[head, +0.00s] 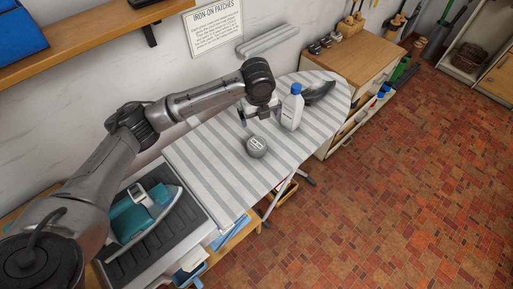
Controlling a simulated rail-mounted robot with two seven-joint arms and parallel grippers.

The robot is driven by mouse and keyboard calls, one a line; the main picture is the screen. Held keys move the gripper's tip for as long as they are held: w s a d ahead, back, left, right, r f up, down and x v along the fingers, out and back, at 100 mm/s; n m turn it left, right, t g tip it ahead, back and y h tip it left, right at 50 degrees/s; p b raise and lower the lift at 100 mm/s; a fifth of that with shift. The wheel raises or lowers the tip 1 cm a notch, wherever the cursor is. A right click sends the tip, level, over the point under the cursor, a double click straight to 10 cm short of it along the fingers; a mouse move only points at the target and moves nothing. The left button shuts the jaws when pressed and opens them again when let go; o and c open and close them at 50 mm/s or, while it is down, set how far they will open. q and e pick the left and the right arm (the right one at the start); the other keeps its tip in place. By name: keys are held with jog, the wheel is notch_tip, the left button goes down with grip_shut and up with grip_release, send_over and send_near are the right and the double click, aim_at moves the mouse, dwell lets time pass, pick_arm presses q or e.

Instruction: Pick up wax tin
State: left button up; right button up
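The wax tin (257,147) is a small round grey tin with a pale label. It rests on the grey-and-white striped ironing board (215,155). My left gripper (260,115) is just behind the tin, above the board, with its fingers apart and nothing visible between them. A small gap shows between the gripper and the tin. My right gripper is out of view.
A white bottle with a blue cap (292,108) stands close to the right of my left gripper. A dark iron (318,92) lies behind it. A teal iron (146,211) sits on a black ribbed mat at the left. The board's front is clear.

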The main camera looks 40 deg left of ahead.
pick_arm(q)
jog(key=s+f+m+g, duration=0.1)
jog(key=m, duration=0.4)
jog(key=m+h+b, duration=0.1)
jog(key=m, duration=0.5)
send_over(256, 144)
jog(key=shift+g, duration=0.4)
notch_tip(256, 144, down, 8)
jog(key=shift+d+r, duration=0.1)
jog(key=shift+d, duration=0.05)
jog(key=shift+s+f+b, duration=0.1)
jog(key=shift+f+b, duration=0.55)
jog(key=shift+f, duration=2.5)
jog(key=c, duration=1)
jog(key=shift+o, duration=0.2)
jog(key=shift+r, duration=0.1)
